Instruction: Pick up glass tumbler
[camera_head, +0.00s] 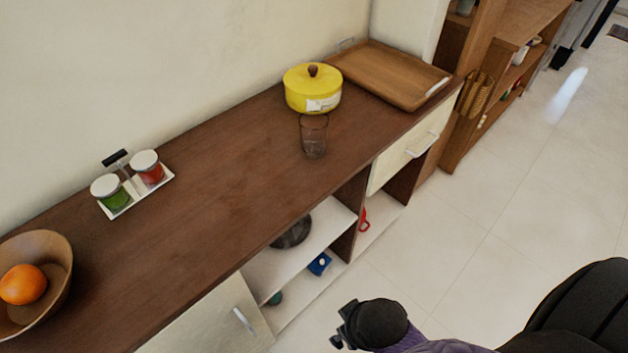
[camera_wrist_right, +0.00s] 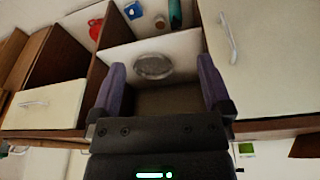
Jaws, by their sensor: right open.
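The clear glass tumbler (camera_head: 314,136) stands upright on the brown wooden counter in the head view, in front of the yellow pot. My right gripper (camera_head: 343,326) is low at the bottom of the head view, in front of the cabinet and well apart from the tumbler. In the right wrist view its two purple fingers (camera_wrist_right: 161,65) are spread with nothing between them; they face the cabinet's open shelves. The tumbler cannot be made out in the right wrist view. My left gripper is not in view.
A yellow pot (camera_head: 312,90) and a wooden tray (camera_head: 391,73) stand behind the tumbler. A jar set (camera_head: 130,187) and a wooden bowl with an orange (camera_head: 24,285) are to the left. The counter (camera_head: 222,190) between jars and tumbler is clear. Open shelves (camera_head: 322,226) lie below.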

